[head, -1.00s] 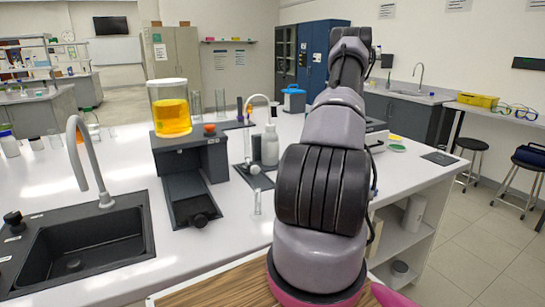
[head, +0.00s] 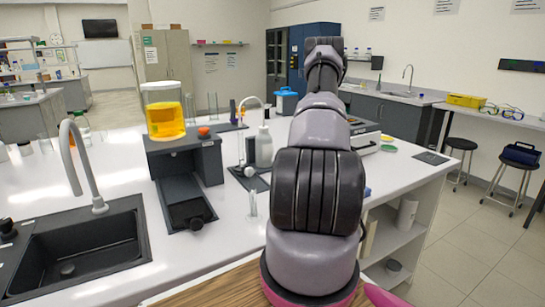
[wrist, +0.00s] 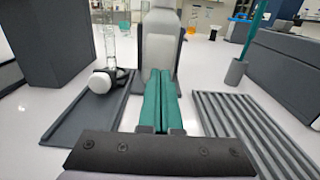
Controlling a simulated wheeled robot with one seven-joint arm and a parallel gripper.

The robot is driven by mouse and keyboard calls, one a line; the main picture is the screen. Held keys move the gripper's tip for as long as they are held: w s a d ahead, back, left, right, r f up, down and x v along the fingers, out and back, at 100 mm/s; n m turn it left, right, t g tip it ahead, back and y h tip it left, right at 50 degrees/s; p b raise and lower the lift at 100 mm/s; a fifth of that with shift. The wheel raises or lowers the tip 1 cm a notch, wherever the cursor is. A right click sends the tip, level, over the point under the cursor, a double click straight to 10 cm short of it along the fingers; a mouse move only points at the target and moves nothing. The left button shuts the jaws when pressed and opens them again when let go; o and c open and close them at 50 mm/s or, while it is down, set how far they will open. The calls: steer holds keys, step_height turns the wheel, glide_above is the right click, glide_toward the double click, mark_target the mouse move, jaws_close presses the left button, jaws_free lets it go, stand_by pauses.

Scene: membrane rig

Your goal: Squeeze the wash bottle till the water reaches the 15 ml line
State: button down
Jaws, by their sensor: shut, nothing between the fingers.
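The wash bottle (head: 264,148) is pale grey-white with a curved spout and stands upright on the bench in the head view. Its pale body (wrist: 160,48) rises straight ahead in the wrist view, with dark pieces at its sides. A clear glass cylinder (wrist: 111,48) stands left of it, near a white round knob (wrist: 100,82). Its marks and water level are too small to read. My gripper (wrist: 161,75) has teal fingers closed together, empty, low in front of the bottle. Whether they touch it is unclear. In the head view my arm hides the gripper.
A dark tray (wrist: 80,115) lies left of my fingers, and a ribbed grey mat (wrist: 250,125) lies right. A grey holder with a green stick (wrist: 236,72) stands at right. In the head view, a yellow-filled vessel (head: 165,118) stands on a dark stand, left of the bottle.

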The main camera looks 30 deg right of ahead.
mark_target(269, 152)
steer(key=w, duration=0.7)
steer(key=shift+w+d, duration=0.2)
steer(key=shift+w, duration=0.1)
steer(key=shift+w, duration=0.1)
